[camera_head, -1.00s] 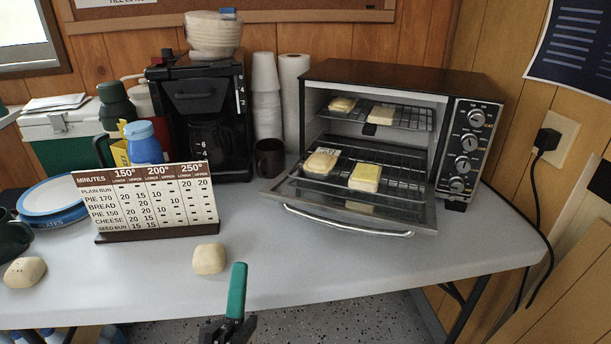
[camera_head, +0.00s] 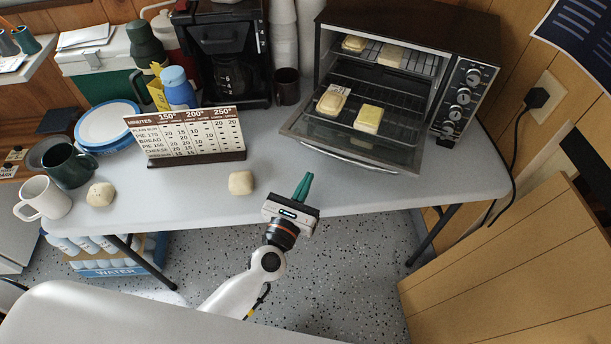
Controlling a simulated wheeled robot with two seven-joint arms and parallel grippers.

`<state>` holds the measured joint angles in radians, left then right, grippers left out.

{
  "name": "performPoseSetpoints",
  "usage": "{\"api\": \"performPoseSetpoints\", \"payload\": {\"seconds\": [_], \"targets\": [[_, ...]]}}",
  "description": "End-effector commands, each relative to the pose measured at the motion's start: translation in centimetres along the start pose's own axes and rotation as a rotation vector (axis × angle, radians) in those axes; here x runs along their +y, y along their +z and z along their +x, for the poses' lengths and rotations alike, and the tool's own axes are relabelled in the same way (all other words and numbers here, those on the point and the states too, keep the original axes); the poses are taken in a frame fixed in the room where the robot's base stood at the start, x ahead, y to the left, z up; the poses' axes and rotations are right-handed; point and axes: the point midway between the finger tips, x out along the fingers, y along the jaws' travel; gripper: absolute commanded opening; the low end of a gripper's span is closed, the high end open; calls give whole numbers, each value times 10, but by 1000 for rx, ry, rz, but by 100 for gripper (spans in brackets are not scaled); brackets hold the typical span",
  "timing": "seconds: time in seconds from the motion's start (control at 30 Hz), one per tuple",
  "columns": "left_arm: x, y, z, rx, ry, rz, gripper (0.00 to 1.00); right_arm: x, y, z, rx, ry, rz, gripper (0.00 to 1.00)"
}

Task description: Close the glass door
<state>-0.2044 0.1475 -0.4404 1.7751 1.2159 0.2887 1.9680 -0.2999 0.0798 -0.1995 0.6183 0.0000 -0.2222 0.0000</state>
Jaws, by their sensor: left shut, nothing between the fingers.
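The toaster oven (camera_head: 408,30) stands at the back right of the table. Its glass door (camera_head: 350,142) hangs folded down and open toward me, with a silver handle (camera_head: 350,159) along its front edge. Buns and a cheese-topped piece (camera_head: 369,119) lie on the lower rack (camera_head: 390,101), and more lie on the upper rack. My left gripper (camera_head: 303,187), with green fingers, is shut and empty. It is at the table's front edge, in front of and a little left of the door, apart from the handle. My right gripper is not in view.
A bun (camera_head: 241,183) sits on the table (camera_head: 420,187) left of my gripper. A timing chart (camera_head: 190,135) stands behind it. A coffee maker (camera_head: 228,60) and a brown mug (camera_head: 287,86) are left of the oven. A wooden panel (camera_head: 510,270) stands at the right front.

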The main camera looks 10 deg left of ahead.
Motion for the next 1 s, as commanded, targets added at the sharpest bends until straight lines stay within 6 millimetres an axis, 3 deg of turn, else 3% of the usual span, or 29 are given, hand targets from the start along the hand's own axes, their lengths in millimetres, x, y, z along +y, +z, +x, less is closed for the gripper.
{"api": "performPoseSetpoints", "payload": {"seconds": [0.2, 0.4, 1.0], "targets": [[0, -3, 43, 3, -1, 1, 0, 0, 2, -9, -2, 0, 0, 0], [0, -2, 66, 2, -1, 3, 0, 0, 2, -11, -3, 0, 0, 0], [0, -3, 72, -3, -1, 2, 0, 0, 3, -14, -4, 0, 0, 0]]}}
